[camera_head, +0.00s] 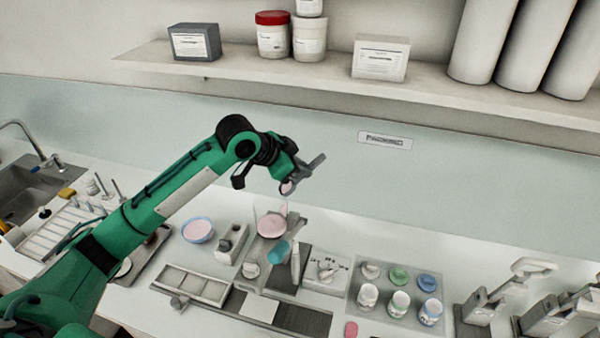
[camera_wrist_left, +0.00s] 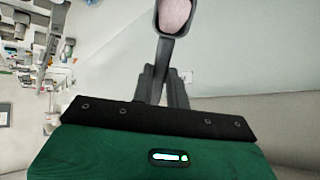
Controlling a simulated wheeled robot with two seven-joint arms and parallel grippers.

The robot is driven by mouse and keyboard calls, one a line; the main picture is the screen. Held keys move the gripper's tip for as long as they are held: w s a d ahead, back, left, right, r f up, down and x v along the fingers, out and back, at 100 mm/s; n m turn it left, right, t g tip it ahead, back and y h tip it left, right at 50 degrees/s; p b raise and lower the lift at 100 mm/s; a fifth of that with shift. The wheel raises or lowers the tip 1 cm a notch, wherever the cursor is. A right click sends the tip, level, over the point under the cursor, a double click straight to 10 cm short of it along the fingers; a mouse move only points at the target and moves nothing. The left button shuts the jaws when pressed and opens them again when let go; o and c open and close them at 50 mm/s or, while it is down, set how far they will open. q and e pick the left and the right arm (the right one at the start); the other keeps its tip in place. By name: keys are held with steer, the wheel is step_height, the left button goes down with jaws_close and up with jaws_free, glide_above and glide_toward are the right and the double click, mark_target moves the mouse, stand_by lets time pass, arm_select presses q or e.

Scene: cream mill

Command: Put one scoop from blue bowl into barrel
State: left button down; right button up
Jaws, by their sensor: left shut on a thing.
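My left gripper (camera_head: 308,168) is raised above the counter, in front of the backsplash. It is shut on a dark scoop; in the left wrist view the gripper (camera_wrist_left: 162,85) holds its handle. The scoop's bowl (camera_wrist_left: 173,15) has pink matter in it and is cut off by the top edge. In the head view the scoop (camera_head: 287,187) shows small below the fingers. The blue bowl (camera_head: 198,230) with pink contents stands on the counter, below and left of the gripper. A pink round top (camera_head: 272,224) and a teal vessel (camera_head: 278,252) sit below the gripper; I cannot tell which is the barrel.
A shelf (camera_head: 225,65) with boxes and jars runs above the gripper. On the counter are a compartment tray (camera_head: 195,284), a scale-like device (camera_head: 325,272), a tray of cups (camera_head: 385,320) and grey devices (camera_head: 480,308) at right. A sink (camera_head: 30,185) is at left.

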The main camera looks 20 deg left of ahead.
arm_select(q)
steer(key=shift+a+r, duration=0.1)
steer(key=shift+r, duration=1.7)
